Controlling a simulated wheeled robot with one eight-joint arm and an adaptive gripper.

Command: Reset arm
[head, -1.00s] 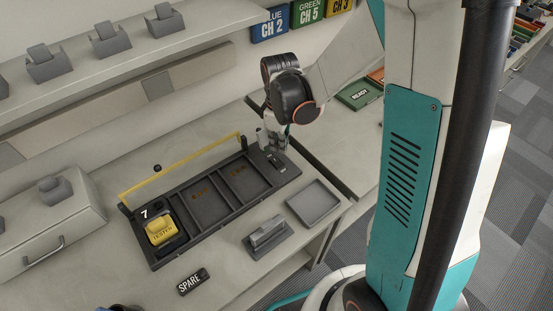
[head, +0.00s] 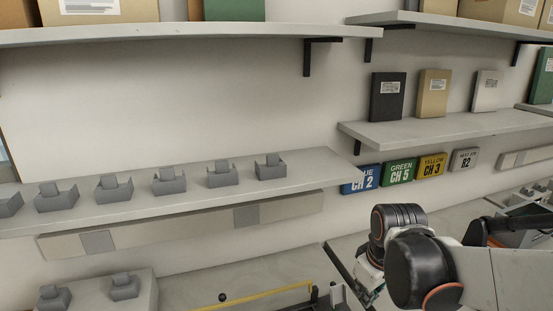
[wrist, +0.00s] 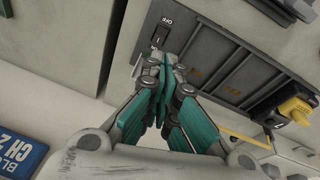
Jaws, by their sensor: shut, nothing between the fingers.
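My gripper (wrist: 158,72) is shut with its teal fingers together in the wrist view, and nothing shows between them. Its tips appear over the end of a dark tray (wrist: 213,78), by a small switch (wrist: 161,32) marked OFF and 1. I cannot tell whether they touch it. In the head view my wrist joint shows at the lower right, with the gripper mostly hidden behind it. A yellow tester (wrist: 294,110) sits at the tray's far end.
A shelf (head: 300,170) with several grey holders (head: 170,182) runs along the wall. A higher shelf (head: 430,130) carries boxes. Channel signs (head: 399,171) hang at the right. A yellow bar (head: 270,294) crosses the bottom. The wall between is bare.

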